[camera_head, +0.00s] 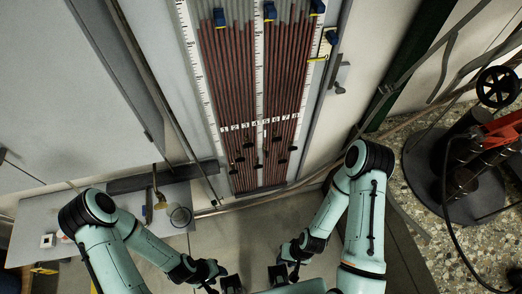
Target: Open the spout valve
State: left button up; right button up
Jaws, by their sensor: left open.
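A small brass-coloured fitting (158,190), which looks like the spout valve, hangs from the dark ledge (150,179) at the left. Whether it is open or shut is too small to tell. A glass beaker (180,216) stands just to its lower right on a grey table (120,207). My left gripper (231,284) is at the bottom edge of the picture, open, below and right of the fitting and apart from it. My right gripper (278,273) is to its right, away from the valve; its fingers are too dark to read.
A panel of reddish tubes (255,90) with white scales and blue clips stands at the back middle. A red and black machine (490,140) stands on a round base at the right. A small white box (47,240) is on the table's left. Floor between my arms is clear.

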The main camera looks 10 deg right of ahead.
aim_at(161, 204)
jog(key=u, duration=1.25)
